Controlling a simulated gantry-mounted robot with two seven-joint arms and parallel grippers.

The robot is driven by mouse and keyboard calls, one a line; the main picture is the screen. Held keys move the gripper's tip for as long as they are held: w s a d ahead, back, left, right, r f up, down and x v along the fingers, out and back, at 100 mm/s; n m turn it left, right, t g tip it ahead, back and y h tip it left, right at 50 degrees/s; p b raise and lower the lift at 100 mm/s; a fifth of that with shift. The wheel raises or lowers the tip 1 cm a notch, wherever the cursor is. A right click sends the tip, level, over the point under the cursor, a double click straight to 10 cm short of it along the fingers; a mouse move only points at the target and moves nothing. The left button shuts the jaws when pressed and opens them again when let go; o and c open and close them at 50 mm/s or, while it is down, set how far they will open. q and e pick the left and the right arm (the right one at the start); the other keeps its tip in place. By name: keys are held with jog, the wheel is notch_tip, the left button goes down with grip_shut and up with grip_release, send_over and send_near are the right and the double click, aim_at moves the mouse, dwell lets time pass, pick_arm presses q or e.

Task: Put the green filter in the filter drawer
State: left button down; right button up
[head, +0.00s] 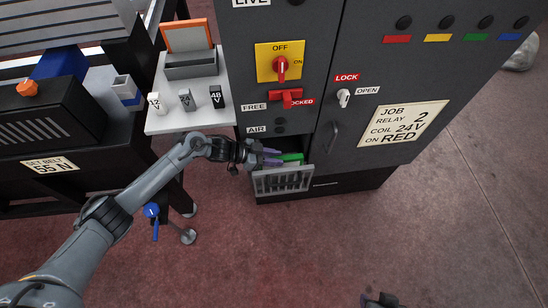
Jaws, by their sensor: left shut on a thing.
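My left gripper (272,157) reaches in from the left to the open filter drawer (284,181) at the bottom of the dark cabinet. It is shut on the green filter (292,158), which shows as a small green strip at the fingertips, over the drawer opening. The drawer has a light grey slotted front and is pulled out. Whether the filter touches the drawer floor I cannot tell. My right gripper (383,300) shows only in part at the bottom edge, and its fingers are not clear.
A white side shelf (190,116) holds small blocks marked 12 V, 24 V and 48 V and an orange-framed panel. The cabinet (360,70) has a yellow switch plate (280,62), a key switch and a door handle (332,136). The floor in front is clear.

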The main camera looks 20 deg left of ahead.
pick_arm(q)
jog(key=shift+f, duration=0.15)
jog(key=c, duration=0.9)
grip_release()
jog(key=shift+s+a+r, duration=0.25)
jog(key=shift+a+r, duration=0.15)
jog(key=shift+r, duration=0.05)
jog(key=p+v, duration=0.3)
jog(key=v, duration=0.8)
jog(key=shift+f, duration=0.1)
jog(key=shift+a, duration=0.15)
